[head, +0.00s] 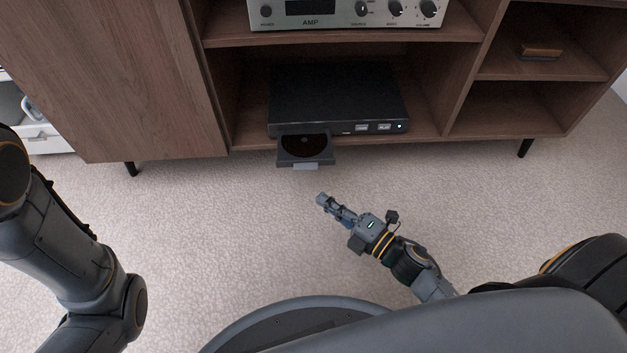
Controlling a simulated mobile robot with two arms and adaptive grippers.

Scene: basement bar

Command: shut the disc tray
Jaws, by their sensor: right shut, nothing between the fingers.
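The disc tray (305,160) sticks out from the front left of a black disc player (338,92). A dark disc (303,145) lies in the tray. The player stands on the lower middle shelf of a wooden cabinet, with two buttons and a small light on its front right. My right gripper (322,199) is shut and empty. In the picture it is below and slightly right of the tray, apart from it, over the carpet. My left arm comes in at the left edge; its gripper is out of view.
The wooden cabinet (152,75) has a silver amplifier (345,13) on the shelf above the player. A small brown item (540,50) lies on a right shelf. A white unit (35,125) stands at the far left. The light carpet (220,220) before the cabinet is clear.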

